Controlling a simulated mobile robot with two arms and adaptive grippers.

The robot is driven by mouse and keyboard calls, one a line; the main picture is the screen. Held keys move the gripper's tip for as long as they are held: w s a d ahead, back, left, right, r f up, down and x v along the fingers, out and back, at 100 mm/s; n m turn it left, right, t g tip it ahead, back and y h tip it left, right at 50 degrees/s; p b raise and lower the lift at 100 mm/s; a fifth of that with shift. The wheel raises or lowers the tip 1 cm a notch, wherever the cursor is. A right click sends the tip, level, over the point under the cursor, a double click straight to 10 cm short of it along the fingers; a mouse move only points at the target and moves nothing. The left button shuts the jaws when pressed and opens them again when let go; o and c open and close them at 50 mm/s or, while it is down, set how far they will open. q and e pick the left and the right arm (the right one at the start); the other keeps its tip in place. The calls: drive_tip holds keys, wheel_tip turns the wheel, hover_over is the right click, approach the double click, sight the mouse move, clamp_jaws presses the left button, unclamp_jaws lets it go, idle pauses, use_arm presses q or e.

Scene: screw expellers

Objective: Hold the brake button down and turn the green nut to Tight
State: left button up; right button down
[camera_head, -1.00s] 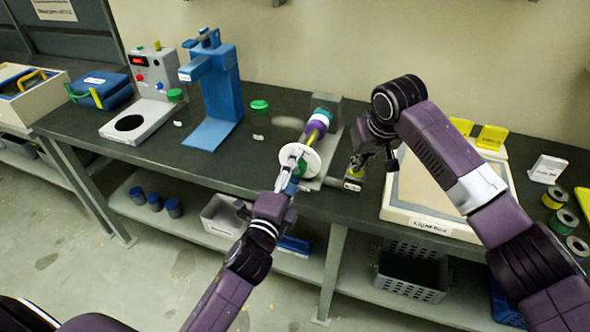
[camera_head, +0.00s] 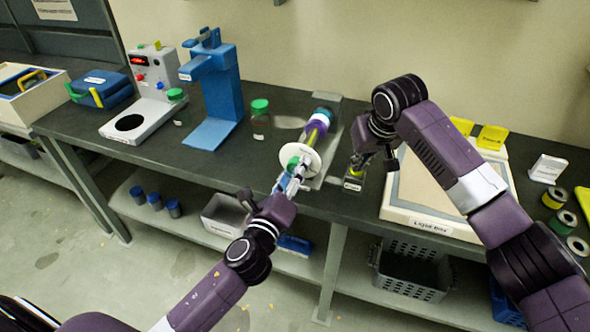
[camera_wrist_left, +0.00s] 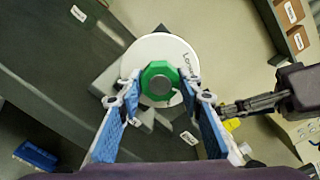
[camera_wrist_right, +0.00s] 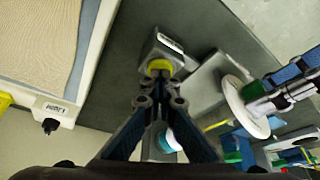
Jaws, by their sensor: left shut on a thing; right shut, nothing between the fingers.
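The green nut (camera_wrist_left: 157,77) sits at the centre of a white disc (camera_wrist_left: 178,50), with a grey hub in its middle. The letters "Loos" show on the disc's rim at upper right; no "Tight" mark is legible. My left gripper (camera_wrist_left: 161,95) is shut on the nut, one finger on each side. In the head view the left gripper (camera_head: 291,181) partly hides the nut (camera_head: 292,163). The yellow brake button (camera_wrist_right: 158,66) tops a small grey labelled box (camera_wrist_right: 165,46). My right gripper (camera_wrist_right: 158,88) is shut and empty, its tips at the button; contact is hard to tell.
A shaft with purple and teal rings (camera_head: 318,120) runs behind the disc. The light box (camera_head: 430,215) lies close to the right of the button box. A green-lidded jar (camera_head: 260,118) and a blue stand (camera_head: 212,95) stand left on the bench.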

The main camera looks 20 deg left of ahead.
use_arm(q)
drive_tip(key=o, duration=0.9)
